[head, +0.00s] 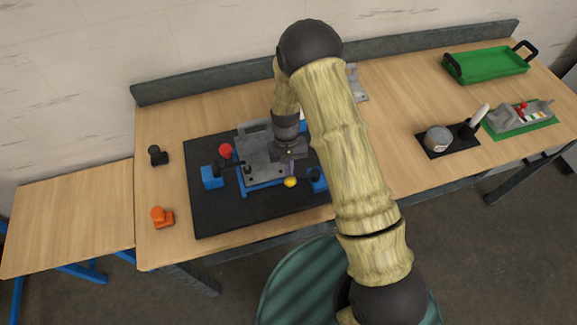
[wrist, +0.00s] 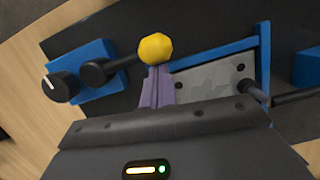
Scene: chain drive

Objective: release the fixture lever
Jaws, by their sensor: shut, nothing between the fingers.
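The fixture has a blue frame (head: 264,187) around a grey metal plate (head: 262,172). A lever with a yellow ball knob (head: 290,182) sits at its front right. In the wrist view the yellow knob (wrist: 156,48) ends a dark rod from a pivot on a blue block (wrist: 97,53). A second lever with a red ball knob (head: 225,150) stands at the left, near another blue block (head: 211,178). My gripper (head: 291,170) points down beside the yellow knob. Its purple fingers (wrist: 157,86) are shut and empty, their tips at the knob; whether they touch is unclear.
The fixture stands on a black mat (head: 215,220). An orange part (head: 161,217) and a small black part (head: 157,155) lie left of it. A grey can (head: 438,139), a green tray (head: 488,64) and a green mat with parts (head: 520,119) are at the right. My arm hides the middle of the bench.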

